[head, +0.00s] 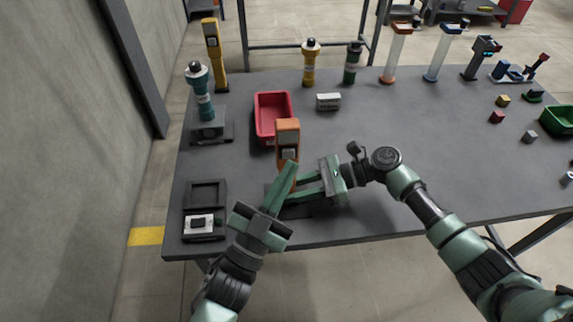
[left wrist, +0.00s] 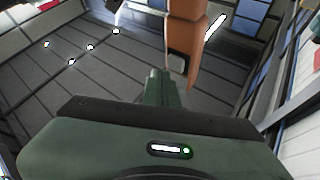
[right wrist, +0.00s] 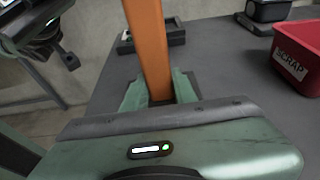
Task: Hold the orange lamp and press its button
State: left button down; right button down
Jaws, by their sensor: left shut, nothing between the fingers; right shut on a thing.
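The orange lamp (head: 288,132) stands upright near the front middle of the table, with a grey patch on its head. My right gripper (head: 302,180) is shut on the lamp's lower body; in the right wrist view the orange body (right wrist: 148,45) rises from between its fingers. My left gripper (head: 290,170) is shut and empty, its fingertips close to the front of the lamp. In the left wrist view the fingertips (left wrist: 156,78) are beside the orange lamp (left wrist: 186,45); I cannot tell whether they touch it. The button cannot be made out clearly.
A red bin (head: 259,120), labelled SCRAP in the right wrist view, stands just behind the lamp. A black open case (head: 204,195) lies at the table's front left. A yellow lamp (head: 212,50) and several other lamps stand along the back.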

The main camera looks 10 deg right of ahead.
pick_arm(q)
jog(key=s, duration=0.6)
dwell(0.4)
pick_arm(e)
jog(key=c, duration=1.1)
grip_release()
jog(key=shift+o, duration=0.2)
jog(key=v, duration=1.2)
pick_arm(q)
jog(key=shift+f+b, duration=0.45)
pick_arm(e)
jog(key=shift+d, duration=4.05)
pick_arm(q)
jog(key=shift+s, duration=0.1)
pick_arm(e)
jog(key=shift+s, duration=0.1)
